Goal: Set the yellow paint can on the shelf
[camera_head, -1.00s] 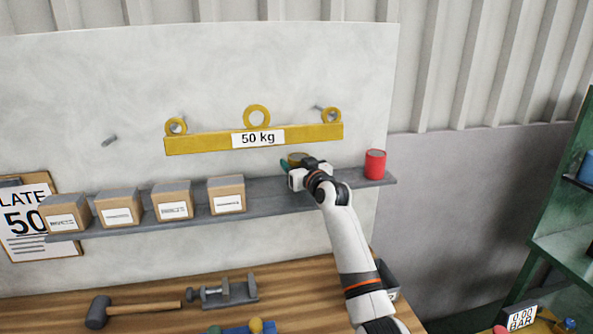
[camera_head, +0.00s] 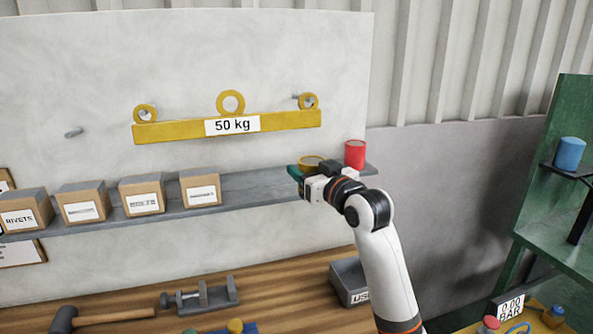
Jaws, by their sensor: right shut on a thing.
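The yellow paint can (camera_head: 312,161) shows only its yellow rim and dark top, at the right part of the grey wall shelf (camera_head: 255,189). My right gripper (camera_head: 304,178) is shut on it, and the gripper and wrist hide most of its body. I cannot tell whether its base touches the shelf. A red can (camera_head: 355,155) stands just to its right near the shelf's right end. My left gripper is not in view.
Several cardboard boxes (camera_head: 142,195) stand on the shelf's left part. A yellow 50 kg beam (camera_head: 228,125) hangs above. The bench below holds a mallet (camera_head: 64,320), a vise (camera_head: 204,296) and a grey bin (camera_head: 350,281). Bare shelf lies between the boxes and my gripper.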

